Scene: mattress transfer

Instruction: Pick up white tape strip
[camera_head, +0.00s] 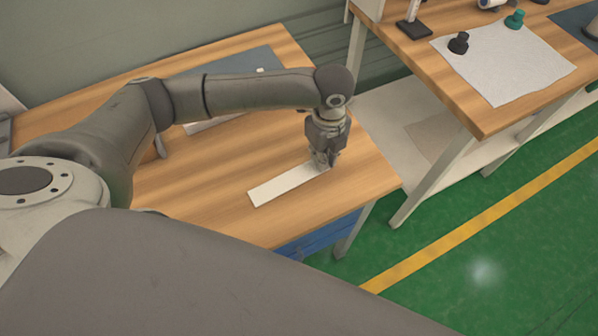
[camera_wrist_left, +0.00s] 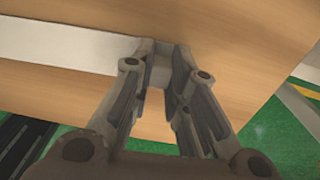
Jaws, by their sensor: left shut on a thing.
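The white tape strip (camera_head: 287,185) lies along the wooden table (camera_head: 208,208) near its front right part. My left gripper (camera_head: 322,163) points down at the strip's right end and is shut on it. In the left wrist view the strip (camera_wrist_left: 60,45) runs in from the left and its end sits between the fingertips of my left gripper (camera_wrist_left: 160,62). The strip looks level, at or very near the table surface; I cannot tell whether it is lifted. My right gripper is not in view.
A dark grey mat (camera_head: 237,68) lies at the back of the table. A second wooden table (camera_head: 467,92) at the right holds a white cloth (camera_head: 505,62), a black object (camera_head: 459,43) and a green object (camera_head: 515,19). Green floor with a yellow line (camera_head: 480,218) lies in front.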

